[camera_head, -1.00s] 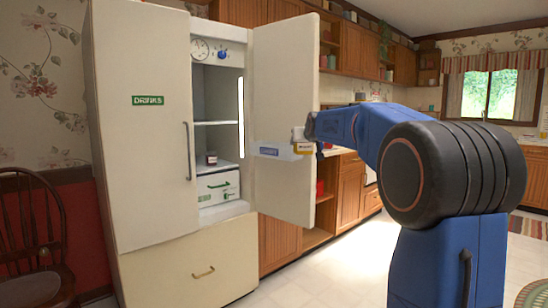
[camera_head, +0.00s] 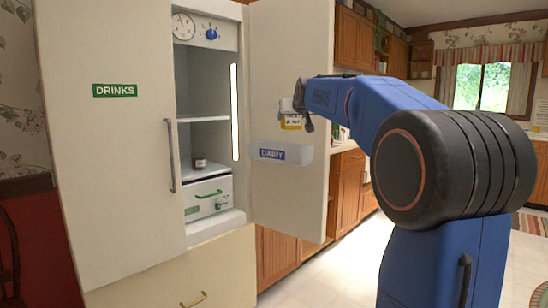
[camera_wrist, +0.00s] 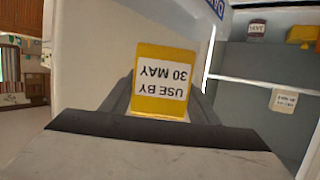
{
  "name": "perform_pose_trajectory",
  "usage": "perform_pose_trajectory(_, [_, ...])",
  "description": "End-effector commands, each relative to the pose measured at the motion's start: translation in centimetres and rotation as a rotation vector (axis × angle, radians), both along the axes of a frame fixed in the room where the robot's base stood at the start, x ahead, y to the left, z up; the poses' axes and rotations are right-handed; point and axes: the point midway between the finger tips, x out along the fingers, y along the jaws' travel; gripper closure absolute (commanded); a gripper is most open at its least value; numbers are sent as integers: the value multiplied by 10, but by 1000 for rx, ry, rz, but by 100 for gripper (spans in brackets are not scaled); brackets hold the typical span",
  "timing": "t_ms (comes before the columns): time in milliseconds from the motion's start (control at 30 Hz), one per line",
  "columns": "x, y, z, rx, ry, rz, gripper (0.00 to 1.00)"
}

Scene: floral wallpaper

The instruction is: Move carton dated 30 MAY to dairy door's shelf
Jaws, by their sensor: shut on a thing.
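The carton (camera_wrist: 165,62) is yellow, with a white label reading "USE BY 30 MAY" upside down in the wrist view. My gripper (camera_head: 302,108) is shut on it, with a dark finger on either side. In the head view the carton (camera_head: 291,121) shows small, with a pale upper part and a yellow band. The dairy door's shelf (camera_head: 300,154) is a pale bin with a blue DAIRY label on the inside of the open right door (camera_head: 290,205). The carton appears just above this shelf. Any gap in depth is hard to judge.
The left door (camera_head: 120,180), labelled DRINKS, is shut. Inside the fridge, a jar (camera_head: 199,162) stands above a white drawer box (camera_head: 207,197). The wrist view shows another labelled thing (camera_wrist: 286,101) in the fridge. Wooden cabinets (camera_head: 352,190) stand behind the door.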

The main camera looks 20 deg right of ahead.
Motion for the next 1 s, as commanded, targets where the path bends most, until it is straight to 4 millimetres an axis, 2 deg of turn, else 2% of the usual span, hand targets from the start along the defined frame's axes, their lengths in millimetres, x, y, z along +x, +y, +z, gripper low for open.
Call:
perform_pose_trajectory(67, [0,0,-5,0,1,0,74])
perform_pose_trajectory(333, [0,0,-47,0,1,0,74])
perform_pose_trajectory(633, [0,0,-68,1,1,0,74])
perform_pose_trajectory(833, [0,0,-95,1,2,0,74])
perform_pose_trajectory(1000, [0,0,-99,0,-2,0,74])
